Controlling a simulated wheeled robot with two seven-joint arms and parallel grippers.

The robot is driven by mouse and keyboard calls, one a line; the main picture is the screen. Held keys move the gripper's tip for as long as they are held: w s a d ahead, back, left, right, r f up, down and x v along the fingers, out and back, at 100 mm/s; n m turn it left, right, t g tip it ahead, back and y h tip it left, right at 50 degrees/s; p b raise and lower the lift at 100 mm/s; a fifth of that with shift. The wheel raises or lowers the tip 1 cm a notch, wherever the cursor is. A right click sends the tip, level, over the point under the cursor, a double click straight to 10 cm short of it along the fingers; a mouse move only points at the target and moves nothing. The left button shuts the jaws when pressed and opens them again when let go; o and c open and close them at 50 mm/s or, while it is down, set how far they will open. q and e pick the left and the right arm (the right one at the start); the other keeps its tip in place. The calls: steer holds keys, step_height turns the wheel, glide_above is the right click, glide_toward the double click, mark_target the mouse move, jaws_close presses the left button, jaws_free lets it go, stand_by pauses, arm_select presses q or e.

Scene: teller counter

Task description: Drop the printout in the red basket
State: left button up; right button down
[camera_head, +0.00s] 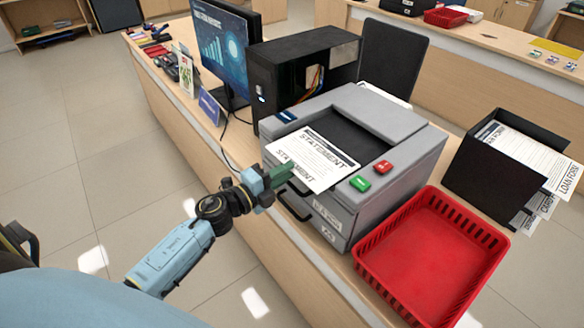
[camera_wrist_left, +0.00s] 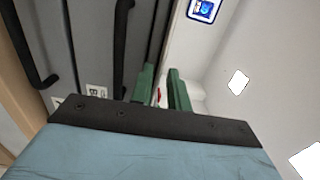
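The printout (camera_head: 312,160), a white sheet headed STATEMENT, lies on top of the grey printer (camera_head: 402,135), its near left edge sticking out over the front. My left gripper (camera_head: 284,176) is at that near edge, its green fingers pointing at the printer. In the left wrist view the two fingers (camera_wrist_left: 162,88) stand apart with a narrow gap; I cannot tell whether the sheet's edge lies between them. The red basket (camera_head: 425,262) is empty and stands on the counter to the right of the printer. My right gripper is not in view.
The printer has green (camera_head: 360,184) and red (camera_head: 383,167) buttons and dark front handles. A black tray (camera_head: 490,175) with loan forms stands behind the basket. A black computer case (camera_head: 300,65) and a monitor (camera_head: 222,45) stand left of the printer. The counter's front edge runs below my gripper.

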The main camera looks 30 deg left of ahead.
arm_select(q)
steer(key=shift+x, duration=0.85)
steer(key=shift+c, duration=0.3)
jaws_close()
step_height(320, 180, up, 3)
steer(key=p, duration=0.2)
steer(key=shift+f+p, duration=0.1)
steer(key=shift+p, duration=0.3)
steer(key=shift+f, duration=0.15)
steer(key=shift+s+a, duration=0.1)
